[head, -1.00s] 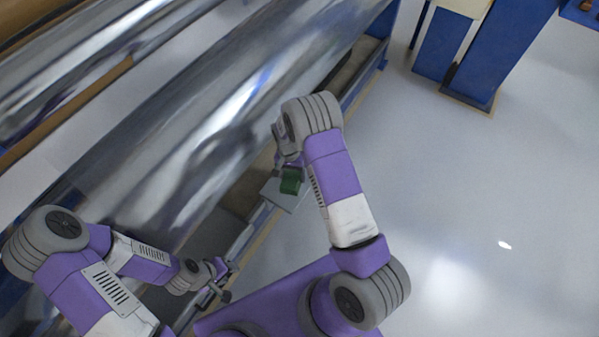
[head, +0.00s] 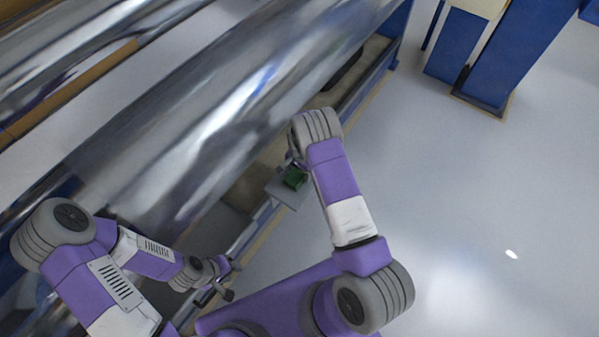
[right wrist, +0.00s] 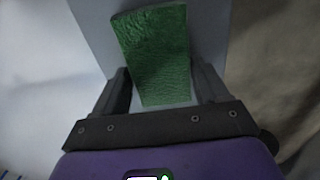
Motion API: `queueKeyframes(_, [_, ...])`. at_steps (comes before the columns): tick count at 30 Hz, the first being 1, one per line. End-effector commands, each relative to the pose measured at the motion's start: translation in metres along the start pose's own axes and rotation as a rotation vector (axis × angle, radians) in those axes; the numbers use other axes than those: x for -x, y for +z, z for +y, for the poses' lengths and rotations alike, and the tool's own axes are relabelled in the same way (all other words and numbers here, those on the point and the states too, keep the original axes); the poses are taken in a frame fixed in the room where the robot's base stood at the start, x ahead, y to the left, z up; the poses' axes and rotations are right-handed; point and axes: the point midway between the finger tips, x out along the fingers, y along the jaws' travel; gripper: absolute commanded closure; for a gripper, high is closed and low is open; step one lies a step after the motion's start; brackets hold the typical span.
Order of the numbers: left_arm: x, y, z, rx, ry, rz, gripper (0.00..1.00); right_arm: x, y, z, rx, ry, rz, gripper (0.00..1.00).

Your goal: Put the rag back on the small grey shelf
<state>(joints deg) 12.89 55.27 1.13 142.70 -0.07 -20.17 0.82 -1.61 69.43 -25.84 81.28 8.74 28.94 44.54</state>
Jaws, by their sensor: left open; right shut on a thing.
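The green rag (head: 294,179) is a small textured block-like piece, seen over the small grey shelf (head: 283,194) at the side of the machine. My right gripper (right wrist: 161,76) is shut on the rag (right wrist: 158,45), one finger on each side. In the right wrist view the grey shelf (right wrist: 90,28) lies behind the rag; I cannot tell whether they touch. In the head view my right wrist partly hides the gripper and the rag. My left gripper (head: 231,280) is open and empty, low beside the machine's edge, apart from the shelf.
Large shiny film rollers (head: 215,110) fill the left, close to both arms. A blue machine frame (head: 388,55) runs along their right side. A blue post (head: 505,60) stands at the upper right. The pale floor (head: 470,200) on the right is clear.

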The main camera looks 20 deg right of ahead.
Motion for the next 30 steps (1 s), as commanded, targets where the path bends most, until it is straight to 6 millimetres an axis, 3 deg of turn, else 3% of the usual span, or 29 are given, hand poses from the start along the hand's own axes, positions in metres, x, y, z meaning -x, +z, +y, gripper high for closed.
queueKeyframes(4, [0.000, 0.000, 0.000, 0.000, 0.000, 0.000, 0.57, -0.001, 0.000, -0.001, 0.000, -0.003, 0.002, 0.51])
queueKeyframes(5, [0.001, 0.000, 0.000, 0.000, 0.000, 0.000, 0.57, -0.001, 0.000, -0.001, 0.000, -0.003, 0.002, 0.25])
queueKeyframes(10, [0.001, 0.000, 0.000, 0.000, 0.000, 0.000, 0.57, 0.000, 0.000, 0.000, 0.001, -0.002, 0.002, 0.01])
queueKeyframes(20, [0.002, 0.000, 0.001, 0.000, 0.000, 0.000, 0.57, 0.004, 0.000, -0.001, 0.001, -0.002, 0.002, 0.01])
queueKeyframes(23, [0.007, 0.000, 0.003, 0.000, 0.000, 0.000, 0.57, 0.017, 0.000, -0.001, 0.001, -0.002, 0.002, 0.01])
queueKeyframes(30, [0.024, 0.001, 0.009, 0.000, 0.000, 0.000, 0.57, 0.069, 0.000, -0.001, 0.001, -0.004, 0.003, 0.01])
